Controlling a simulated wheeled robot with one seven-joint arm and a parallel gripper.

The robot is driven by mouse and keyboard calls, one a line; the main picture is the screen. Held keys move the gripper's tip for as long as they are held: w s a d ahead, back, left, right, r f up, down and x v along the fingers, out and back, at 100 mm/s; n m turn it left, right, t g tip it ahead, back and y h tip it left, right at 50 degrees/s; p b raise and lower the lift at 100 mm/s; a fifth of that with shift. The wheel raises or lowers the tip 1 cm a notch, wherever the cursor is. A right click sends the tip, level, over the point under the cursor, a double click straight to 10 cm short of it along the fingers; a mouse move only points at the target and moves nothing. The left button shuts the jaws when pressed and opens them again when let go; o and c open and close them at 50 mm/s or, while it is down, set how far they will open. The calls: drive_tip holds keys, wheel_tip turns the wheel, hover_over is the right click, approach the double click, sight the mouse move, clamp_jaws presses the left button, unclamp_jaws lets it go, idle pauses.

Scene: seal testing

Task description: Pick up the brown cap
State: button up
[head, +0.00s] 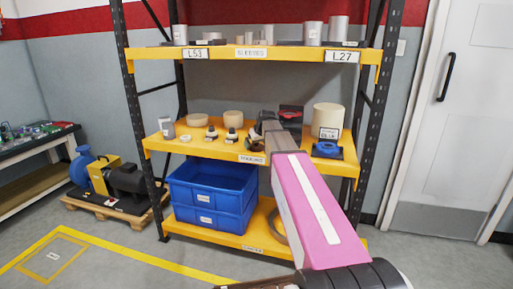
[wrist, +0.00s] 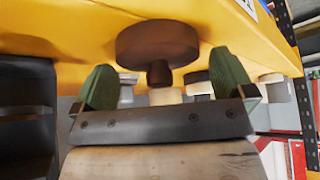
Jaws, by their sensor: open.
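The brown cap (wrist: 158,42) shows in the wrist view as a wide round disc with a short narrow knob, against the yellow shelf (wrist: 60,15). My gripper (wrist: 162,65) is open, with one green finger on each side of the knob. A clear gap shows between the knob and each finger, and nothing is held. In the head view my gripper (head: 264,124) is at the middle shelf (head: 205,149), small and partly hidden by my pink arm.
Small black-and-white parts (head: 232,135) and cream rings (head: 197,119) stand left. Blue bins (head: 205,198) sit below.

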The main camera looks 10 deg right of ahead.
drive_tip(key=c, duration=0.8)
drive_tip(key=shift+r, duration=0.1)
